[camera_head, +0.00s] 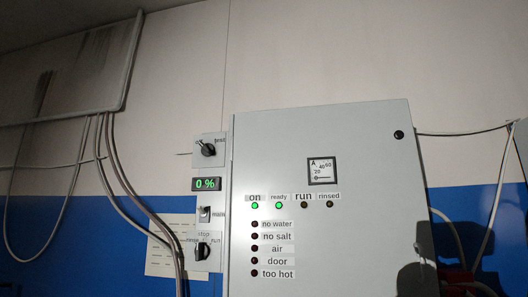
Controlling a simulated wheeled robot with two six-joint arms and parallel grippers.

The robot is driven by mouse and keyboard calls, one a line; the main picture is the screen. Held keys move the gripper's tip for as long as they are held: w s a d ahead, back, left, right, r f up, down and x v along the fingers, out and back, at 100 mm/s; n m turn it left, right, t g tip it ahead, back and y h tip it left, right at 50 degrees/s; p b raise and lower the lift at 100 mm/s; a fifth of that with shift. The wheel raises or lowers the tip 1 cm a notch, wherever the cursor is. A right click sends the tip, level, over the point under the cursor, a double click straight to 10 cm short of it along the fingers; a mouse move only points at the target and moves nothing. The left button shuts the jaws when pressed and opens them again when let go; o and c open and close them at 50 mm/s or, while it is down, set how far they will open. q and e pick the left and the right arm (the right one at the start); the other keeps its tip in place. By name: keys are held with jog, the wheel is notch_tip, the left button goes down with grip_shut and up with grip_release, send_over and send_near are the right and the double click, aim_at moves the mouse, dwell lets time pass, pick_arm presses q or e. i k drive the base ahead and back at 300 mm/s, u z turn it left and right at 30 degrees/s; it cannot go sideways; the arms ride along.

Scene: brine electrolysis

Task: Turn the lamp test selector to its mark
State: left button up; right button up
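A black rotary selector (208,149) sits on a small grey plate left of the cabinet, near its upper edge. A label reading "test" is at the plate's upper right. The knob looks turned toward the upper left, away from that label; its exact mark is too small to tell. Neither of my grippers is in view.
Below the selector are a green "0 %" display (206,184), a "main" switch (205,214) and a stop/rinse/run selector (203,250). The large grey cabinet (370,220) stands to the right, with a meter (322,171) and lamps; "on" and "ready" glow green. Cables (130,205) hang left.

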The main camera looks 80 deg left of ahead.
aim_at(207, 150)
jog(key=i, duration=0.45)
jog(key=u, duration=4.1)
jog(key=i, duration=0.5)
jog(key=z, duration=0.05)
